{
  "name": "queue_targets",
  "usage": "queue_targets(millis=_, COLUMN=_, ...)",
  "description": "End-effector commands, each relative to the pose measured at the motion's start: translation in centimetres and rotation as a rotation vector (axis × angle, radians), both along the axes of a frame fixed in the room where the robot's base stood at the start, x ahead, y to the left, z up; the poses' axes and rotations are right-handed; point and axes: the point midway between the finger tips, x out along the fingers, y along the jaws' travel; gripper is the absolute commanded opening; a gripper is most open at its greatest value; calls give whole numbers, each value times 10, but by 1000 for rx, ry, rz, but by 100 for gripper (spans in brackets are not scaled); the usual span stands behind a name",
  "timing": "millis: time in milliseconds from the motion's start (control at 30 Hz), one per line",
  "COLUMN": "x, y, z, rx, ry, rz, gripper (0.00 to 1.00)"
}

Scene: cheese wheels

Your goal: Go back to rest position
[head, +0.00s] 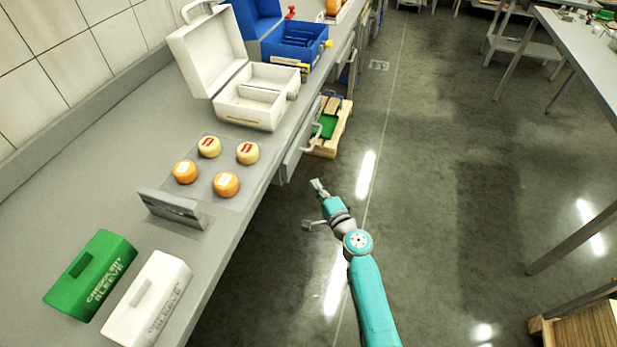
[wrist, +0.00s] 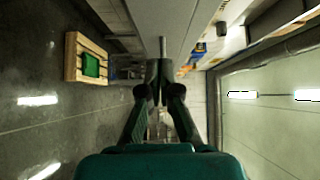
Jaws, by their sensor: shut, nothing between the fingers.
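My gripper (head: 319,187) is at the end of my teal arm, over the floor just right of the counter edge in the head view. In the wrist view my gripper (wrist: 160,92) has its fingers together with nothing between them. Several small cheese wheels, such as an orange one (head: 226,185) and a pale yellow one with a red mark (head: 248,153), sit on a grey mat (head: 205,201) on the counter. My gripper is apart from them, to their right.
The counter (head: 100,200) runs along the left wall. It holds an open white case (head: 253,112), an open blue case (head: 295,52), a grey stand (head: 172,209), a green box (head: 90,272) and a white box (head: 148,300). A wooden crate (head: 338,140) stands beside the counter.

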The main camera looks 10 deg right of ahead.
Motion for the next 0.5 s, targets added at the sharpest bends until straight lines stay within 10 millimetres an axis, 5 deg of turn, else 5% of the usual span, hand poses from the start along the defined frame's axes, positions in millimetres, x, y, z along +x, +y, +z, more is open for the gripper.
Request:
queue_targets(millis=200, x=-30, y=-12, z=-1, rx=0, ry=1, rz=-3, gripper=0)
queue_targets(millis=500, x=-42, y=-16, z=0, rx=0, ry=0, rz=-2, gripper=0)
